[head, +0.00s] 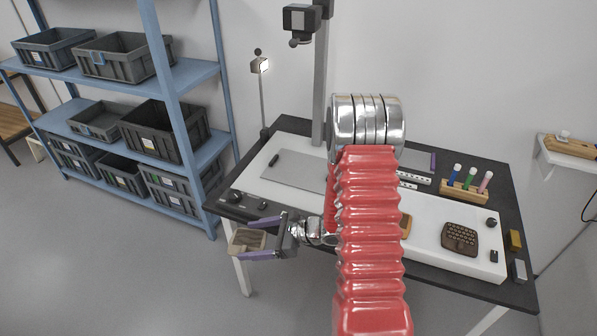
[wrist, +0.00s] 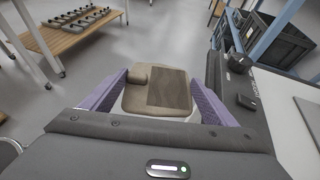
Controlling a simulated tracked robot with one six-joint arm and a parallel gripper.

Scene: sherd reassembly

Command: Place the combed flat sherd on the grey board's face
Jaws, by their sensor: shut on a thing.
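My gripper (head: 250,238) is at the left, out beyond the table's front left corner and over the floor. Its purple fingers are shut on a flat tan sherd with a brown panel (head: 246,241). In the wrist view the sherd (wrist: 168,92) lies between both fingers (wrist: 157,100); faint lines show on its brown panel and a rounded lump sits at its upper left. I take it for the combed flat sherd. The grey board (head: 297,171) lies on the white surface at the table's left, apart from the gripper; my red arm hides its right end.
A dark sherd with rows of marks (head: 460,238) lies at the right of the white surface (head: 428,238). A rack of coloured pens (head: 464,190) stands behind it. A camera post (head: 320,85) rises at the back. Blue shelves with crates (head: 172,75) stand left.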

